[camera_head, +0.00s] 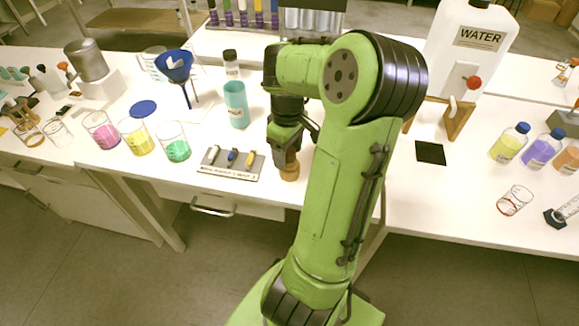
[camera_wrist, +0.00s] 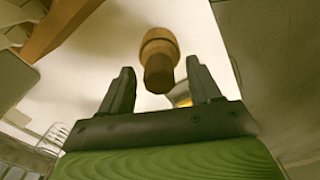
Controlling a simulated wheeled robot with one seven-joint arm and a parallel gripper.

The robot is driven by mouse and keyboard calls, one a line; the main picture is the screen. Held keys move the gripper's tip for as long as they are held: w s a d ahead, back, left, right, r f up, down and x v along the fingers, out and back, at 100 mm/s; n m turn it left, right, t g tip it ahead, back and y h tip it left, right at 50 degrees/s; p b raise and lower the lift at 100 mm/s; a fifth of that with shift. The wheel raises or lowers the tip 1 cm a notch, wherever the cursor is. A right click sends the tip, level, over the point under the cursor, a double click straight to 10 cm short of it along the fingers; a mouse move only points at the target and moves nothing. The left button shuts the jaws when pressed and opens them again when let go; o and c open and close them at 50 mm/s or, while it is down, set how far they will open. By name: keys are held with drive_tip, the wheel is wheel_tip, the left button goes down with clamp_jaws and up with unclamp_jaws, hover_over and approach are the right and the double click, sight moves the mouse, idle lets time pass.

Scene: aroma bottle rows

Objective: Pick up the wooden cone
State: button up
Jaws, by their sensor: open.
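The wooden cone (camera_wrist: 159,62) shows in the wrist view as a brown turned piece with a wider collar and a narrower end, between and just beyond my fingertips. My gripper (camera_wrist: 157,88) is open, with one dark finger on each side of it and visible gaps. In the head view the wooden cone (camera_head: 290,171) is a small brown shape at the front edge of the white table, directly under my gripper (camera_head: 287,160). My gripper hides most of it there.
A grey rack (camera_head: 231,164) with small coloured items lies just left of my gripper. A teal cup (camera_head: 236,104) stands behind it, and beakers with pink, yellow and green liquid (camera_head: 173,142) stand farther left. A wooden stand (camera_head: 457,119) and a black pad (camera_head: 430,152) are to the right.

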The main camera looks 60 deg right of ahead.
drive_tip(key=c, duration=1.1)
